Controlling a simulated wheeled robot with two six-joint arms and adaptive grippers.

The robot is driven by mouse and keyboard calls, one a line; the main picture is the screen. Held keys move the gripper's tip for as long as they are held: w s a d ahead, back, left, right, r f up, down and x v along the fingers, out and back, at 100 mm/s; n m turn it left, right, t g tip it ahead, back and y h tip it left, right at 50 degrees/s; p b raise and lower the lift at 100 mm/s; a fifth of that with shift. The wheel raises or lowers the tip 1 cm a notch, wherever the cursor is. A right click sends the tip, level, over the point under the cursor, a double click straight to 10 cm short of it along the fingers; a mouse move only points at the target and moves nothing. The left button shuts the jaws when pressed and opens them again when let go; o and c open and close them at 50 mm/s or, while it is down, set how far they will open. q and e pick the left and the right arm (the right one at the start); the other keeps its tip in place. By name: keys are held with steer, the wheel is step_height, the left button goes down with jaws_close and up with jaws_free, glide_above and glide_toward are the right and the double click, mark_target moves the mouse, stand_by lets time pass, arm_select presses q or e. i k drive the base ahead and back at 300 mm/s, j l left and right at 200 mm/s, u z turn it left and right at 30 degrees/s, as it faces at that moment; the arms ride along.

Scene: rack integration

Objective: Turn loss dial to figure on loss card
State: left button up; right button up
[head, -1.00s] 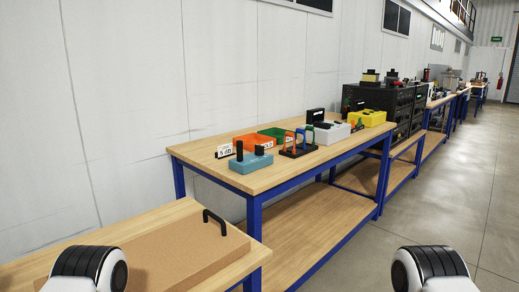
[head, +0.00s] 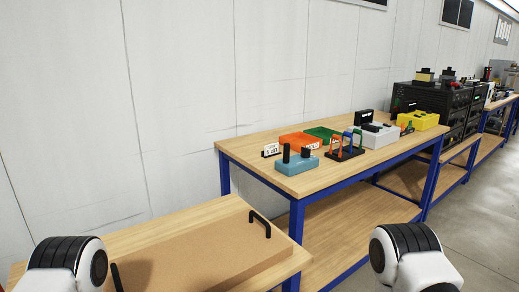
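A white card with dark print (head: 270,150) stands on the middle workbench, at its left end; its figure is too small to read surely. A blue box with black upright parts (head: 297,163) sits just in front of it; I cannot tell whether it bears the loss dial. Another small white label (head: 313,146) shows by the orange bin. Parts of my two arms show at the bottom left and bottom right, well short of these things. My gripper fingers are not in view.
A near bench (head: 190,215) carries a brown board with a black handle (head: 260,223). On the middle bench (head: 240,148) are an orange bin (head: 298,139), a green bin (head: 322,133), a tool rack (head: 345,154), a grey box (head: 380,137) and a yellow box (head: 420,121). Open floor (head: 480,190) lies at right.

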mark_target(306, 151)
steer(key=i+l+u, duration=0.15)
steer(key=l+u, duration=0.15)
steer(key=i+l+u, duration=0.15)
steer(key=l+u, duration=0.5)
steer(key=i+l+u, duration=0.1)
steer(key=l+u, duration=0.25)
